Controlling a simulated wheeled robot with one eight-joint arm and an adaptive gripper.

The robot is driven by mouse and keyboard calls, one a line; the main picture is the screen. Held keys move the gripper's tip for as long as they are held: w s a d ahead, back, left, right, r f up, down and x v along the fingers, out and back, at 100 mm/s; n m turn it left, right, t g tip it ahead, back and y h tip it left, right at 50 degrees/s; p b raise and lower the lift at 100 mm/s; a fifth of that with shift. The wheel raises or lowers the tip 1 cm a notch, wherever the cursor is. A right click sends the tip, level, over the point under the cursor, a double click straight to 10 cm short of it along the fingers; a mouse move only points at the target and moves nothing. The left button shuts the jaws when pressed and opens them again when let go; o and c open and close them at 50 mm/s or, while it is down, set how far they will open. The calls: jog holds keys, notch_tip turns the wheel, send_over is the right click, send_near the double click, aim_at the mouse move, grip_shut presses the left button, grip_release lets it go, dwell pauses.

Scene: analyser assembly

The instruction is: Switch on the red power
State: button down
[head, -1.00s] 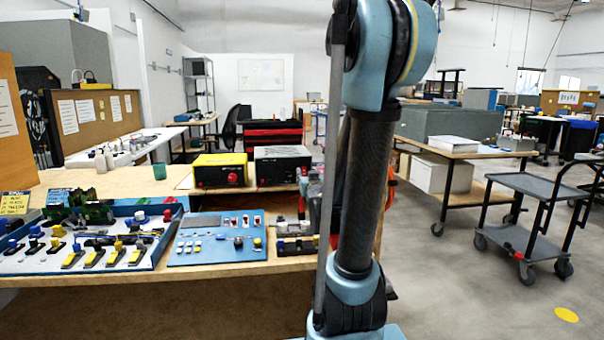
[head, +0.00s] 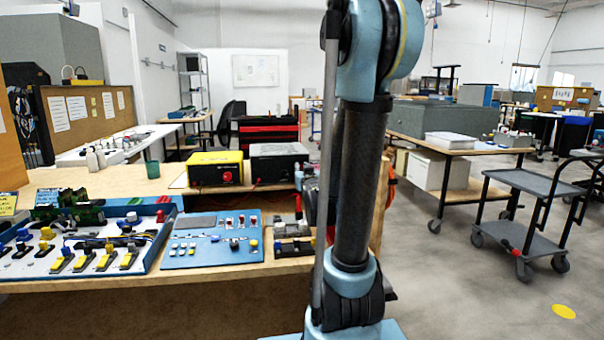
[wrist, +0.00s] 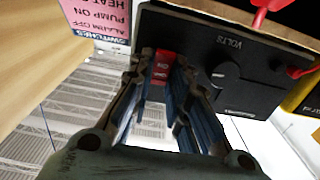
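The red power switch (wrist: 161,66) is a small red rocker on the dark front panel of a power supply (wrist: 225,62), beside a black knob marked VOLTS. In the wrist view my gripper (wrist: 163,62) has its two fingers apart, and the switch shows between them near the tips. I cannot tell whether the tips touch the panel or the switch. In the head view the grey-topped dark power supply (head: 279,163) stands on the bench; its switch is not clear there, and my gripper is largely hidden by my arm.
A yellow power supply (head: 215,169) stands just left of the dark one. A blue control panel (head: 212,240) and a tray of parts (head: 85,250) lie nearer on the bench. A pink label (wrist: 100,18) shows near the panel. A grey cart (head: 530,215) stands right on open floor.

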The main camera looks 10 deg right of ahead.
jog(key=shift+s+f+t, duration=0.15)
jog(key=shift+f+t, duration=0.05)
jog(key=shift+t, duration=0.5)
dwell(0.3)
jog(key=c, duration=1.5)
grip_release()
jog(key=shift+s+f, duration=0.2)
jog(key=shift+s, duration=1)
jog(key=shift+s+f, duration=0.15)
jog(key=shift+s, duration=1.1)
jog(key=shift+s+f, duration=0.2)
jog(key=shift+s, duration=1)
